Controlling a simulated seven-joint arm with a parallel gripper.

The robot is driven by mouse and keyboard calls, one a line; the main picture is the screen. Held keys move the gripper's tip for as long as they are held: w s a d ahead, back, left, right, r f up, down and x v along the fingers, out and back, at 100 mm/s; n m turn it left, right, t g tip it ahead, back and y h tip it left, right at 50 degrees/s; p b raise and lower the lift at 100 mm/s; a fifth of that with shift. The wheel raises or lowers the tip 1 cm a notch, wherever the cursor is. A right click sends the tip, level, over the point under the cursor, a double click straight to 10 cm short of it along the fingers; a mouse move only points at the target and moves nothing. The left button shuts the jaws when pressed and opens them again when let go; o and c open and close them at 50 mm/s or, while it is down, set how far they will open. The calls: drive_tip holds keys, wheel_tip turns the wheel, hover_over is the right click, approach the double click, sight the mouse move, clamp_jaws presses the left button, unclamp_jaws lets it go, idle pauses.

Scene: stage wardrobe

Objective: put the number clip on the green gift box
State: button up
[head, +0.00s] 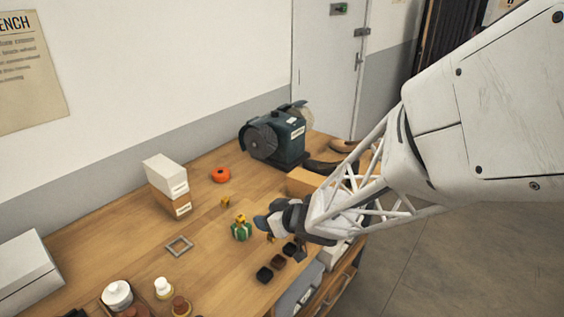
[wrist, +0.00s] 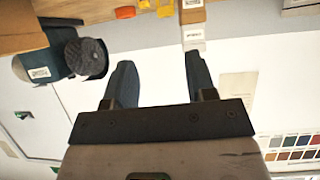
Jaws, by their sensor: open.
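The green gift box (head: 241,232) stands on the wooden bench in the head view, with a small yellow piece (head: 240,218) at its top. I cannot tell if that piece is a bow or a clip. Another small yellow piece (head: 226,201) lies behind the box, and a yellowish one (head: 270,238) shows just below my gripper. I cannot tell which is the number clip. My gripper (head: 262,222) is just right of the green box in the picture, open. In the wrist view my gripper (wrist: 158,85) has nothing between its fingers; two yellow pieces (wrist: 165,8) show at the top edge.
A bench grinder (head: 278,137) stands at the back. Bare wood lies left of the green box.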

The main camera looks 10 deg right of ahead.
drive_tip(key=s+d+r+m+h, duration=0.3)
drive_tip(key=d+r+h, duration=0.15)
drive_tip(key=d, duration=0.25)
drive_tip(key=s+d+r+m+h, duration=0.3)
drive_tip(key=d+r+h, duration=0.15)
drive_tip(key=d, duration=0.25)
drive_tip(key=s+r+m+g, duration=0.1)
drive_tip(key=s+r+g, duration=0.1)
drive_tip(key=s, duration=0.7)
drive_tip(key=s+d+r+m+g, duration=0.1)
drive_tip(key=s+r+g, duration=0.2)
drive_tip(key=s, duration=0.6)
drive_tip(key=shift+s+m+g+y, duration=0.4)
drive_tip(key=shift+g, duration=0.3)
